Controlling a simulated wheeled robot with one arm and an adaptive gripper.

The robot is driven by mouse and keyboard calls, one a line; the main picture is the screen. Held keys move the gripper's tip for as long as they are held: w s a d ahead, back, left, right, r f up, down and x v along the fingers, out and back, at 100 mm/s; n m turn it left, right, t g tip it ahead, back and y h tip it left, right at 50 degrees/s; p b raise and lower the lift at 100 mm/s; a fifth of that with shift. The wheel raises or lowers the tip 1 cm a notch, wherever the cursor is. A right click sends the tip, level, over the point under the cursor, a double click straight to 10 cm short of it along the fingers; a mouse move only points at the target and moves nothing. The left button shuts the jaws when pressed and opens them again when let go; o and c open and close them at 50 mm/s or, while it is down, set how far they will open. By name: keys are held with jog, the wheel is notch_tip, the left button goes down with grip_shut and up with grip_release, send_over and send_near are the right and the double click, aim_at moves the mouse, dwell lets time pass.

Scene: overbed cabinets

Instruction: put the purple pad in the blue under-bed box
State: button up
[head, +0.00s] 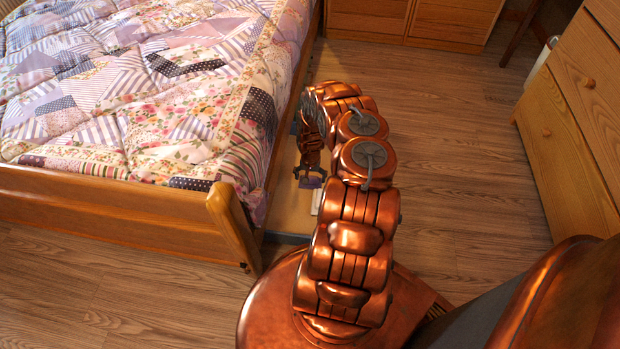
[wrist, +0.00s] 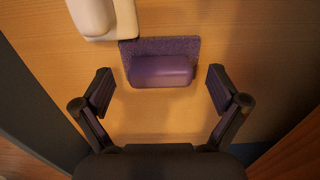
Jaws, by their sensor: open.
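The purple pad (wrist: 161,70) has a smooth rounded block in front of a rough flat part. It lies on a pale wooden surface, and a bit of it shows below my gripper in the head view (head: 310,183). My gripper (wrist: 160,73) is open, with one finger on each side of the pad and a gap to both; nothing is held. The blue-edged under-bed box (head: 287,238) stands out beside the bed, and the wooden surface appears to be its floor. My arm hides much of it.
A white object (wrist: 92,16) lies against the pad's upper left. The bed (head: 110,205) with a patchwork quilt is on the left. Wooden drawers (head: 565,125) stand at the right and a wooden cabinet (head: 410,18) at the back. The floor (head: 460,150) between is clear.

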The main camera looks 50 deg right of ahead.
notch_tip(320, 180, up, 12)
jog(key=p, duration=0.3)
jog(key=shift+f+p, duration=0.25)
jog(key=shift+p, duration=0.1)
dwell(0.3)
jog(key=s+a+r+n+p, duration=0.1)
jog(key=a+r+p, duration=0.4)
jog(key=r, duration=1.1)
jog(key=a+r+n+g+h+p, duration=0.15)
jog(key=a+r+p, duration=0.35)
jog(key=r, duration=1.1)
jog(key=s+a+r+n+y+p, duration=0.15)
jog(key=a+r+p, duration=0.35)
jog(key=r, duration=1)
jog(key=s+a+r+n+p, duration=0.1)
jog(key=s+a+r+p, duration=0.1)
jog(key=a+r, duration=0.35)
jog(key=s+a+r+n+p, duration=0.1)
jog(key=s+a+r+p, duration=0.2)
jog(key=r, duration=0.5)
jog(key=s+a+r+n+p, duration=0.2)
jog(key=s+a+r+p, duration=0.3)
jog(key=s+r, duration=0.4)
jog(key=s+a+r+n+p, duration=0.3)
jog(key=s+a+r+p, duration=0.2)
jog(key=s+a+r, duration=0.3)
jog(key=s+r, duration=0.1)
jog(key=s, duration=0.2)
jog(key=shift+s+a, duration=0.15)
